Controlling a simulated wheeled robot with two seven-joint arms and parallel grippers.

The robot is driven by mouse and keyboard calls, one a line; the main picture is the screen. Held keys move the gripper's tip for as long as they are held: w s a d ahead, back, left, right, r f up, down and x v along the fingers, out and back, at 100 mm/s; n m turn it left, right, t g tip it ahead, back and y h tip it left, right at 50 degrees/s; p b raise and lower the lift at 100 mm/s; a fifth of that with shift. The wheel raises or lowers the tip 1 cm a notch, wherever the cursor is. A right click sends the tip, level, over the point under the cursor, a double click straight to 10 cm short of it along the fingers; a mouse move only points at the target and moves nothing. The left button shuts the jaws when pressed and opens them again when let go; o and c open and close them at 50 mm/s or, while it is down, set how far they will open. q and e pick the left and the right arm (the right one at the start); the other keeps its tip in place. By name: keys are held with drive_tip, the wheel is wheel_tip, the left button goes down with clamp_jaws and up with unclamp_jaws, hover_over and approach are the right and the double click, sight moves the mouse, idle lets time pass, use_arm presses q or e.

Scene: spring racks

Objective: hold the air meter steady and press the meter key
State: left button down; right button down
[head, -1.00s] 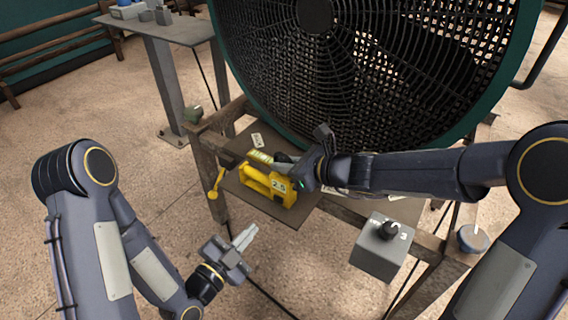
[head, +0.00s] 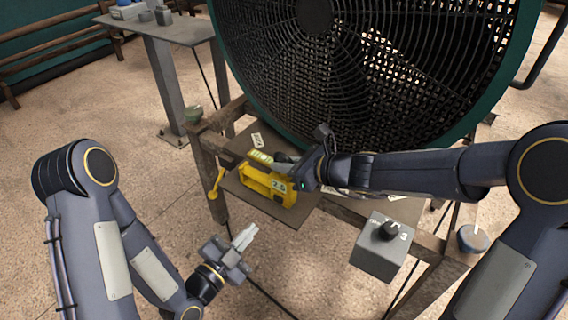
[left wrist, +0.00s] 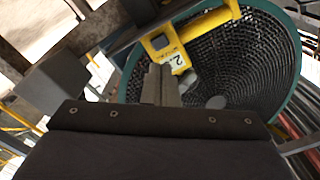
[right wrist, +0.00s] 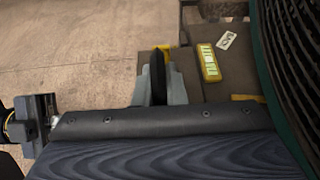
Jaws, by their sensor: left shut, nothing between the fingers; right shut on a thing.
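A yellow air meter (head: 266,187) with a white label lies on a brown board in front of the big fan. My right gripper (head: 296,170) reaches it from the right and is shut at its upper right end. In the right wrist view the fingers (right wrist: 158,82) close on a narrow dark part, with yellow showing just behind. My left gripper (head: 245,236) is shut and empty, below and left of the meter, apart from it. The left wrist view shows its fingers (left wrist: 161,84) in front of the labelled yellow body (left wrist: 168,46). I cannot make out the meter key.
A small yellow piece with a pale striped window (right wrist: 209,62) lies on the board beside a paper tag (right wrist: 227,40). A grey box with a black knob (head: 381,252) stands at the right. The fan (head: 375,70) fills the back.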

sight(273, 211)
use_arm(q)
drive_tip(key=shift+f, duration=0.1)
idle(0.4)
wheel_tip(273, 211, down, 6)
drive_tip(key=w+d+n+g+y, duration=0.1)
drive_tip(key=d+n+g+y, duration=0.1)
drive_tip(key=y, duration=0.5)
wheel_tip(273, 211, up, 6)
drive_tip(key=s+a+r+n+t+y, duration=0.1)
drive_tip(key=s+n+t+y, duration=0.1)
drive_tip(key=n+t+y, duration=0.35)
drive_tip(key=shift+n+g+y, duration=0.35)
drive_tip(key=shift+n+g, duration=0.2)
drive_tip(key=shift+g, duration=0.4)
drive_tip(key=shift+w+d+f, duration=0.1)
drive_tip(key=shift+w+d, duration=0.7)
drive_tip(key=shift+w, duration=0.4)
drive_tip(key=shift+w+d+f, duration=0.1)
drive_tip(key=shift+w+d, duration=0.7)
drive_tip(key=shift+w, duration=0.35)
drive_tip(key=shift+w+d+f, duration=0.1)
drive_tip(key=shift+w+d, duration=0.7)
drive_tip(key=shift+w, duration=0.4)
